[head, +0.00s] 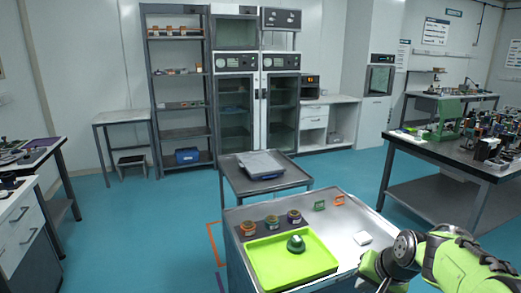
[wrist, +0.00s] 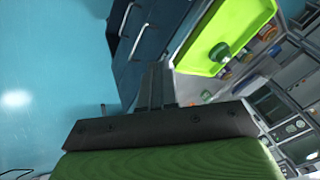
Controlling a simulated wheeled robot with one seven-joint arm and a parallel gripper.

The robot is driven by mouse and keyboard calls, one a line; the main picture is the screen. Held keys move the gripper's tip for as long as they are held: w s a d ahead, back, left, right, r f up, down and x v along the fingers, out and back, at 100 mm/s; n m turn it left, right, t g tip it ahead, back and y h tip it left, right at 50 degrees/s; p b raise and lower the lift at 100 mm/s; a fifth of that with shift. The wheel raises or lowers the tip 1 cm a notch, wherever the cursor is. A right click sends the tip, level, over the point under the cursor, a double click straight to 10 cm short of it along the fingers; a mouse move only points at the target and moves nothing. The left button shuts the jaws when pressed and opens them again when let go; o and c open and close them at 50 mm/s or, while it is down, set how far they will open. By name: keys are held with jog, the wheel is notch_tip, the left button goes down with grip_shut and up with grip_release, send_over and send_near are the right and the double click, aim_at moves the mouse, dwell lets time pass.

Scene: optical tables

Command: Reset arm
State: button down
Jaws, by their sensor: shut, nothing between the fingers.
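My lime-green arm comes in at the lower right of the head view. Its dark wrist end hangs at the front right edge of the near cart (head: 361,217). In the wrist view, my gripper (wrist: 157,78) shows as narrow dark fingers close together, shut and empty. They point past the cart's dark blue side, apart from the things on its top. In the head view the fingertips are hard to make out at the bottom edge.
A lime-green tray (head: 265,262) on the near cart holds a green round object (head: 296,243). A second cart (head: 238,183) stands behind. A crowded table (head: 440,150) is at right. Blue floor is open left.

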jog(key=s+a+r+n+h+p, duration=0.1)
jog(key=s+a+r+n+p, duration=0.15)
jog(key=s+a+r, duration=0.5)
jog(key=s+a+r+n+p, duration=0.1)
jog(key=s+r+n, duration=0.1)
jog(key=s, duration=1.4)
jog(key=shift+s+a+r+n, duration=0.2)
jog(key=shift+s+a+n, duration=0.2)
jog(key=shift+n, duration=0.45)
jog(key=shift+w, duration=0.1)
